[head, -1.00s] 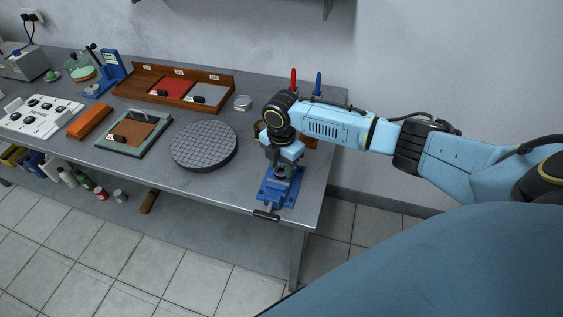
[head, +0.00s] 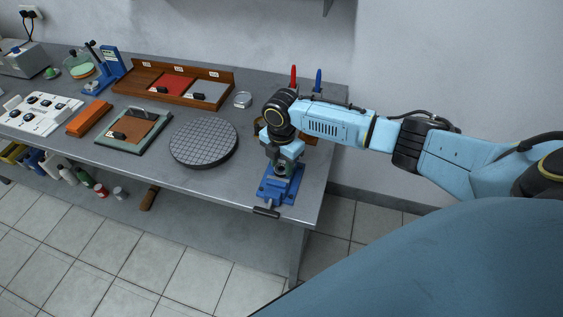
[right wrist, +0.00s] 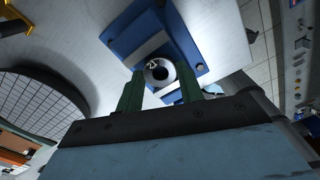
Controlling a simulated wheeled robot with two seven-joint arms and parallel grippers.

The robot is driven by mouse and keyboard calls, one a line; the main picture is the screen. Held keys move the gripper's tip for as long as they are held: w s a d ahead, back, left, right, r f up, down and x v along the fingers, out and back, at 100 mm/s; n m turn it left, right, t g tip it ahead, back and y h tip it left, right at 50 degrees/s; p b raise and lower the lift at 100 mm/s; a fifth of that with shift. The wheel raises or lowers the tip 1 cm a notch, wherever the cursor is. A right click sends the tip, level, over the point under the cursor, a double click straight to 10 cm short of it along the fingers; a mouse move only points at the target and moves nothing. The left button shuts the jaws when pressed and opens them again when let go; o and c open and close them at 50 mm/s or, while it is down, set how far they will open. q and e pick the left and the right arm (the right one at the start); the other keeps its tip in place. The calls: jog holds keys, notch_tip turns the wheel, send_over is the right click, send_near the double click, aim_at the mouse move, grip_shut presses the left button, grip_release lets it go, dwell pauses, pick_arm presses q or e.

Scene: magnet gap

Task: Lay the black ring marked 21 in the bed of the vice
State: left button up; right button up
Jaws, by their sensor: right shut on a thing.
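The blue vice (head: 279,187) stands at the right front corner of the bench, and its blue body and pale bed also show in the right wrist view (right wrist: 130,26). My right gripper (right wrist: 158,84) points down over the vice, its two green fingers shut on the black ring (right wrist: 152,65). The number 21 is readable on the ring, and a pale round face with a dark hole shows in its middle. In the head view my right gripper (head: 281,168) hides the ring. I cannot tell whether the ring touches the vice bed. My left gripper is not in view.
A round dark gridded plate (head: 203,144) lies left of the vice. A wooden tray with red and grey panels (head: 172,86) stands behind. A red and a blue upright handle (head: 293,77) stand behind my right arm. The vice's handle (head: 266,212) overhangs the bench front.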

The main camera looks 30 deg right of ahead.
jog(key=shift+f, duration=0.1)
jog(key=o, duration=1)
jog(key=c, duration=0.5)
notch_tip(320, 180, up, 5)
jog(key=p, duration=0.5)
jog(key=shift+f, duration=0.2)
jog(key=shift+f, duration=0.1)
